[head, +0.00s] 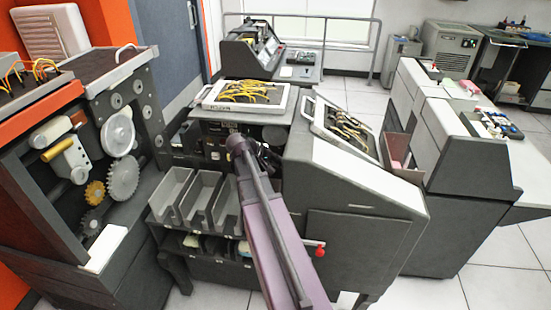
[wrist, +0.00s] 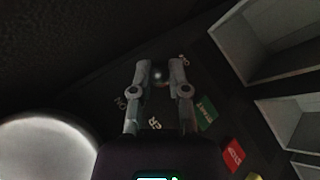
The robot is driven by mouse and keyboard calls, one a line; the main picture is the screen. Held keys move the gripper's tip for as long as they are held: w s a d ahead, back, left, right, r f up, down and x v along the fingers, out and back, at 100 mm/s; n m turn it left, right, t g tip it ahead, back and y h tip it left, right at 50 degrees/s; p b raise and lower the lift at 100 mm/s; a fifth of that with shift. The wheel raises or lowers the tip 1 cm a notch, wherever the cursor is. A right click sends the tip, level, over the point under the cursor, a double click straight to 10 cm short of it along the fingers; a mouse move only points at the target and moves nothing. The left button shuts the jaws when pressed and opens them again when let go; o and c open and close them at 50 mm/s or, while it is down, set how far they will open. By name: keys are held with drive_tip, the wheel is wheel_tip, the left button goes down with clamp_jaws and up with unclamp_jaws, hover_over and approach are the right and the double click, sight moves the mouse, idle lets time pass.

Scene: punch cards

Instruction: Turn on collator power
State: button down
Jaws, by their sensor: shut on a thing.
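The collator (head: 350,215) is the grey machine in the middle of the head view, with open card bins on its left front. My gripper (wrist: 158,78) reaches its dark front panel above the bins in the head view (head: 264,158). In the wrist view its two fingers are shut on a small round-ended switch (wrist: 157,74), which shows between the fingertips. Small white lettering surrounds the switch, too small to read surely. A green button (wrist: 206,113) and a red button (wrist: 234,154) lie to the lower right, apart from the fingers. In the head view my arm hides the switch.
Grey card bins (head: 210,200) stand just below the gripper. A red-knobbed lever (head: 320,250) sticks out to the right of my arm. A machine with gears (head: 123,180) stands close on the left, another machine (head: 455,170) on the right. White floor lies between them.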

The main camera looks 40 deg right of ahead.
drive_tip(key=shift+d, duration=0.1)
idle(0.3)
drive_tip(key=c, duration=0.6)
unclamp_jaws()
drive_tip(key=shift+a+y, duration=0.2)
drive_tip(key=shift+y, duration=0.1)
